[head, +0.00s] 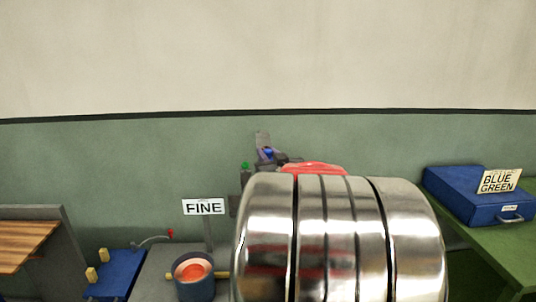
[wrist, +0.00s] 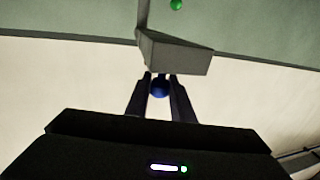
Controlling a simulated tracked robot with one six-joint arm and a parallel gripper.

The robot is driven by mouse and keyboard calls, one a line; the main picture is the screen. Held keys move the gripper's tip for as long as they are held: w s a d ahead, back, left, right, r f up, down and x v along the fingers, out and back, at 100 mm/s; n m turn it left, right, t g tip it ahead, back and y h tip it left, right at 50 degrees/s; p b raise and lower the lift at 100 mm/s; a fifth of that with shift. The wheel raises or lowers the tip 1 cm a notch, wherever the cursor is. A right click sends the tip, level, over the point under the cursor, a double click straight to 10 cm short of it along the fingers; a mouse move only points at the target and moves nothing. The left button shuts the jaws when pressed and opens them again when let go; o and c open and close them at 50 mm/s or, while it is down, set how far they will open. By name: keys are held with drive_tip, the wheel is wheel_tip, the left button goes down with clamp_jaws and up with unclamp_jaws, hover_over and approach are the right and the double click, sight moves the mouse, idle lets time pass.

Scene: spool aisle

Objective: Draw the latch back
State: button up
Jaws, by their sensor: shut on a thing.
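The latch shows a round blue knob (wrist: 159,88) in the wrist view, in front of a grey block (wrist: 175,53). My gripper (wrist: 160,84) has its two dark fingers closed on either side of this knob. In the head view the blue knob (head: 267,153) is small, near a grey upright plate (head: 262,139) against the green wall. Most of my gripper and the lower part of the latch are hidden there behind my shiny metal arm link. How far the latch is drawn cannot be told.
A FINE sign (head: 203,207) stands behind a dark blue pot (head: 194,288) with a glowing orange inside. A blue case (head: 465,198) with a BLUE GREEN card sits on a green table (head: 500,252) at right. A wooden-topped bench (head: 22,243) stands at left.

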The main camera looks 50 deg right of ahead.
clamp_jaws()
drive_tip(key=shift+s+a, duration=0.1)
drive_tip(key=shift+a+v, duration=0.25)
drive_tip(key=shift+v, duration=1.15)
drive_tip(key=shift+a, duration=0.15)
drive_tip(key=o, duration=0.6)
unclamp_jaws()
